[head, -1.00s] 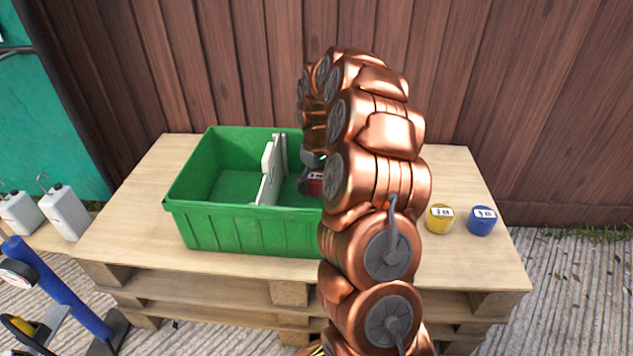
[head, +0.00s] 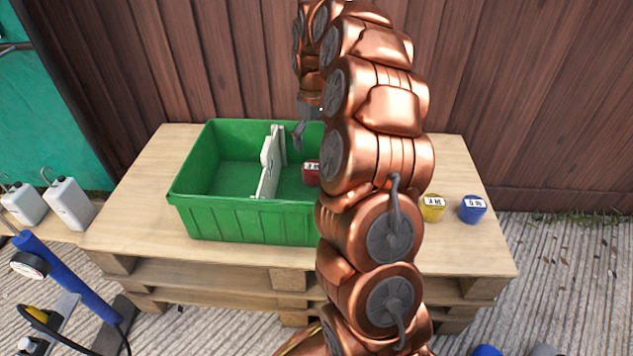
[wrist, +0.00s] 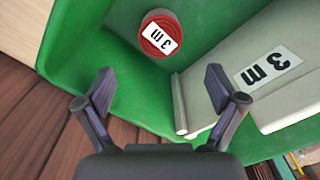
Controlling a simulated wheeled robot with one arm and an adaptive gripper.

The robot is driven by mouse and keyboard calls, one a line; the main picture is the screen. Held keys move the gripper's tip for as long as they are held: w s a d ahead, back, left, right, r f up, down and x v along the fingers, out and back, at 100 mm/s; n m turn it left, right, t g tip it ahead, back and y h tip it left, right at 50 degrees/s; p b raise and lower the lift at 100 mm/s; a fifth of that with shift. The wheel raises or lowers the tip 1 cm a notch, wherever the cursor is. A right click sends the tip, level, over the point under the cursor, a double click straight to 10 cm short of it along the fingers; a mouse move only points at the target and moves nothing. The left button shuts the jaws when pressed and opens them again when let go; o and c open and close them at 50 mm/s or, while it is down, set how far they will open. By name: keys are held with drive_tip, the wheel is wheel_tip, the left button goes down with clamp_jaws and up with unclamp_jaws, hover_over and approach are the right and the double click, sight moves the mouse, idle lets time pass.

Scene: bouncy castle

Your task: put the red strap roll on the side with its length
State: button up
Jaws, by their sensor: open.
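The red strap roll (head: 312,176) sits in the right compartment of the green crate (head: 250,222), partly hidden by my arm in the head view. In the wrist view the roll (wrist: 146,42) shows a white "3 m" label. A pale divider (head: 269,175) splits the crate. In the wrist view the divider (wrist: 225,95) bears a matching "3 m" label (wrist: 268,68). My gripper (wrist: 160,88) is open and empty, above the crate and apart from the roll; one finger (head: 298,135) shows near the divider's far end.
A yellow roll (head: 432,208) and a blue roll (head: 472,210) stand on the pallet (head: 135,215) to the right. The left compartment looks empty. A wooden fence (head: 520,90) rises behind. White containers (head: 70,203) stand at the left.

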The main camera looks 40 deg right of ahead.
drive_tip(key=s+a+r+n+g, duration=0.1)
drive_tip(key=s+a+r, duration=0.1)
drive_tip(key=s+a, duration=0.65)
drive_tip(key=s+a+r+g, duration=0.1)
drive_tip(key=s+a+r, duration=0.1)
drive_tip(key=s+a, duration=0.65)
drive_tip(key=s+a+f+m, duration=0.1)
drive_tip(key=s+a, duration=0.3)
drive_tip(key=s, duration=0.6)
drive_tip(key=s+a+f+g, duration=0.1)
drive_tip(key=s+a, duration=0.3)
drive_tip(key=s, duration=0.6)
drive_tip(key=shift+f+m+g, duration=0.3)
drive_tip(key=shift+f+m, duration=0.1)
wheel_tip(320, 180, up, 40)
drive_tip(key=w+t+p, duration=0.1)
drive_tip(key=p, duration=3.7)
drive_tip(key=shift+t, duration=0.4)
drive_tip(key=shift+d+f, duration=0.1)
drive_tip(key=shift+f, duration=0.05)
